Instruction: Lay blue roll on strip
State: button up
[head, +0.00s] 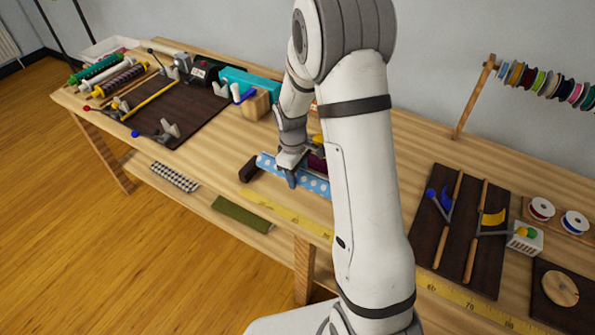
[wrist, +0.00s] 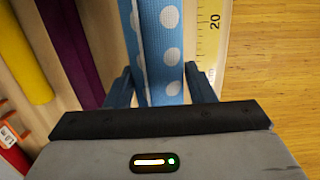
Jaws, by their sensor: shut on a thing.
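The blue roll with white dots (head: 316,185) lies across the front of the workbench, partly hidden behind my arm in the head view. It also shows in the wrist view (wrist: 160,40), running between the fingers. My gripper (head: 291,180) is shut on the blue roll; its fingers show on either side of it in the wrist view (wrist: 160,90). A yellow measuring strip (head: 272,208) with numbers runs along the bench's front edge, beside the roll. A dark block (head: 249,169) sits at the roll's left end. I cannot tell whether the roll touches the surface below.
A purple roll (wrist: 72,50) and a yellow roll (wrist: 22,55) lie behind the blue one. A dark mat (head: 165,110) with tools is to the left. Another dark mat (head: 455,225) with sticks is to the right. Ribbon spools (head: 545,82) hang on a rail.

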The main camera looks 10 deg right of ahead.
jog(key=shift+f+b, duration=2)
jog(key=shift+f, duration=1.25)
jog(key=o, duration=1.3)
jog(key=r, duration=0.7)
jog(key=shift+w+a+r, duration=0.15)
jog(key=shift+a+r, duration=0.15)
jog(key=shift+a, duration=0.05)
jog(key=shift+r, duration=0.1)
